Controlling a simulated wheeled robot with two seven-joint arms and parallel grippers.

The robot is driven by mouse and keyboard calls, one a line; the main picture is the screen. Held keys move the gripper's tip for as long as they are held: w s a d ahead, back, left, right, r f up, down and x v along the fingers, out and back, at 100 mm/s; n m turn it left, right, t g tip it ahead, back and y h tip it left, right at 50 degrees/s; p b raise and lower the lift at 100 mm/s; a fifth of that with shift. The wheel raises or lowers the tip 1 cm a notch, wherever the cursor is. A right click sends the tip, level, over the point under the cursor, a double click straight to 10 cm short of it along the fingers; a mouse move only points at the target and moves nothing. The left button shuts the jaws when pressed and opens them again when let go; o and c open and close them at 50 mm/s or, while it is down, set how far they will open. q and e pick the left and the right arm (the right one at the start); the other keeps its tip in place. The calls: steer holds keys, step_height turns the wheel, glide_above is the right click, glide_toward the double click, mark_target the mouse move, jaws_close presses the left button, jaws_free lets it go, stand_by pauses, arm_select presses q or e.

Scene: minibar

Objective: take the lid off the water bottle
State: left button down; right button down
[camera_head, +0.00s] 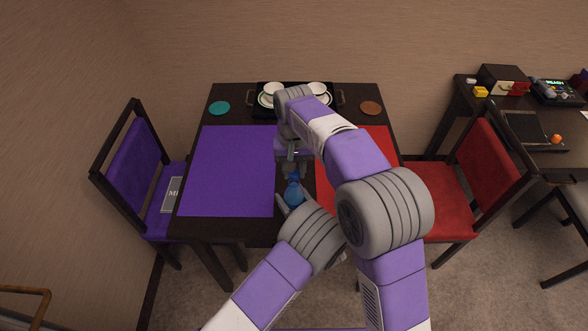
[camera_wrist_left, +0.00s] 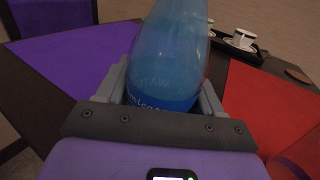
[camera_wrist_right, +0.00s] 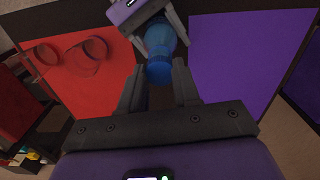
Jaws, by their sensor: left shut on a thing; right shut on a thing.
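The blue water bottle (camera_head: 294,192) is upright between the two placemats at the table's front. It also shows large in the left wrist view (camera_wrist_left: 172,60), with lettering on its side. My left gripper (camera_head: 290,203) is shut around the bottle's body, a finger on each side. My right gripper (camera_head: 292,166) is above the bottle, pointing down, shut on the lid (camera_wrist_right: 159,72) at its top. The lid is small and partly hidden between the fingers, and I cannot tell whether it is apart from the bottle.
A purple placemat (camera_head: 228,170) lies left and a red placemat (camera_head: 376,143) right. A black tray (camera_head: 262,113) with cups stands at the back. Clear glasses (camera_wrist_right: 88,54) stand on the red mat. Purple (camera_head: 137,170) and red (camera_head: 440,195) chairs flank the table.

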steer(key=shift+r, duration=2.05)
arm_select(q)
steer(key=shift+c, duration=0.4)
jaws_free()
steer(key=shift+d, duration=0.1)
